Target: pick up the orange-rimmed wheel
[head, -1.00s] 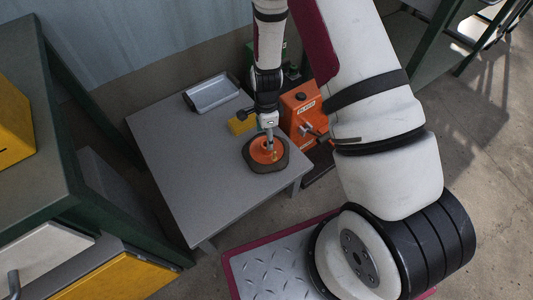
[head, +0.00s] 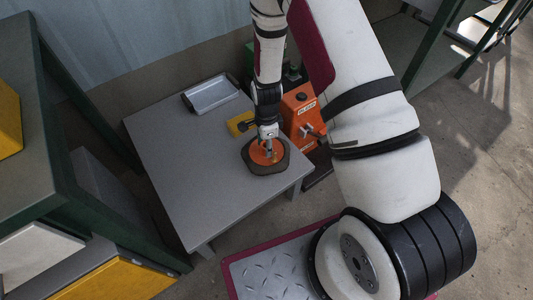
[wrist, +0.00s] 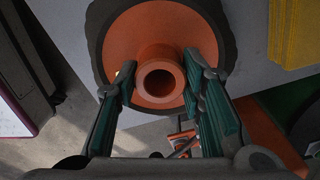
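The orange-rimmed wheel (head: 284,160) has a dark tyre and lies flat on the grey table, near its right edge. In the wrist view the wheel (wrist: 112,38) fills the top middle, with its hollow orange hub (wrist: 160,82) standing up towards the camera. My gripper (head: 267,150) is down over the wheel in the head view. In the wrist view my gripper (wrist: 160,62) is open, with one green-padded finger on each side of the hub. A narrow gap seems to show beside the hub; contact deeper down is hard to tell.
The grey table (head: 190,165) also holds a metal tray (head: 211,94) at the back and a yellow object (head: 238,124) just behind my gripper. An orange machine (head: 300,112) stands close to the table's right side. The table's front left is clear.

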